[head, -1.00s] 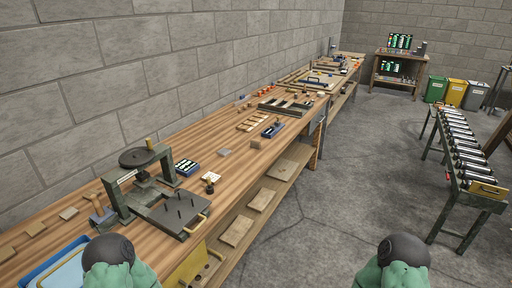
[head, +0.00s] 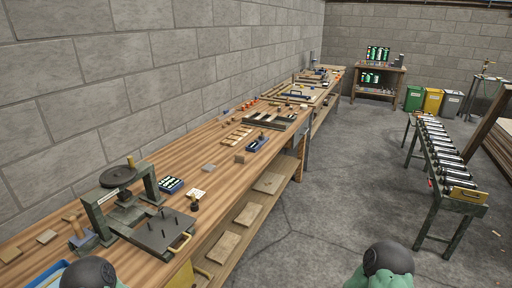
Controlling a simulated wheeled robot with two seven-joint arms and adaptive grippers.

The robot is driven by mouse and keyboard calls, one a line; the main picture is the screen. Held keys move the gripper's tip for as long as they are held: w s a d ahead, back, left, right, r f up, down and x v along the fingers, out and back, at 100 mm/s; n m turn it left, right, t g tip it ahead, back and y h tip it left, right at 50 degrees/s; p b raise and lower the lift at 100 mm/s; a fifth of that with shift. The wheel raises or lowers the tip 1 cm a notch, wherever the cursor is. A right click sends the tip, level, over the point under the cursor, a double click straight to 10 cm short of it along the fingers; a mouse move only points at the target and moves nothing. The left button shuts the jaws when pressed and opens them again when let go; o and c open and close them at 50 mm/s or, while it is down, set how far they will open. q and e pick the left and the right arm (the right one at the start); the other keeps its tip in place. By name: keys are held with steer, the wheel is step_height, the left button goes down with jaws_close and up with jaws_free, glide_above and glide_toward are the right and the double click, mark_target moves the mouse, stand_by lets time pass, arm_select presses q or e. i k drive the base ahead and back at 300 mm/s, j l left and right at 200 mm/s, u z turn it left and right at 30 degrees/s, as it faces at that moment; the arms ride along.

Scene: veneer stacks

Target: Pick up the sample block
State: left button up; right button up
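Several small wooden pieces lie on the long wooden workbench (head: 160,184), and I cannot tell which is the sample block. A small brown block (head: 240,158) sits near the bench's front edge. A flat grey-brown square piece (head: 208,168) lies to its left. Flat tan pieces (head: 46,237) lie at the near left, beside the press. Neither of my grippers is in view; only upper parts of my two arms show at the bottom edge, away from these pieces.
A dark press (head: 125,203) with a handled plate stands on the near bench. A roller conveyor (head: 446,160) stands at right. Grey floor (head: 325,220) between bench and conveyor is clear.

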mark_target(239, 158)
steer(key=i+l+u, duration=0.1)
steer(key=u, duration=1.2)
steer(key=i+l+u, duration=0.1)
steer(key=l+u, duration=0.3)
steer(key=l, duration=0.25)
steer(key=l+u, duration=0.4)
steer(key=l, duration=0.2)
steer(key=l+u, duration=0.4)
steer(key=l, duration=0.3)
steer(key=k+l+u, duration=0.2)
steer(key=l+u, duration=0.2)
steer(key=l, duration=0.2)
